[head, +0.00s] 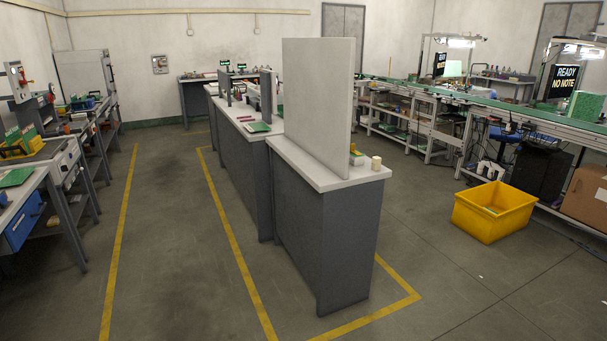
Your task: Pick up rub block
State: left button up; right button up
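No thing in the head view can be told for sure as the rub block. A small cream block (376,162) stands on the near right end of the grey counter (335,182), to the right of a tall upright white panel (318,100). A small green and yellow item (357,157) lies beside it, partly hidden by the panel. Neither of my grippers is in view.
Yellow lines mark the open floor (170,230) left of the counter. A yellow crate (493,212) and a cardboard box (586,196) stand on the right. Workbenches with a blue drawer (25,222) line the left. A conveyor line (480,103) runs along the right.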

aim_at(376, 162)
jog(key=i+j+z, duration=0.8)
jog(key=l+u, duration=0.15)
jog(key=u, duration=0.5)
jog(key=i+l+u, duration=0.15)
jog(key=l+u, duration=0.2)
jog(key=i+l+u, duration=0.15)
jog(key=l+u, duration=0.5)
jog(key=i+l, duration=0.05)
jog(key=l, duration=0.05)
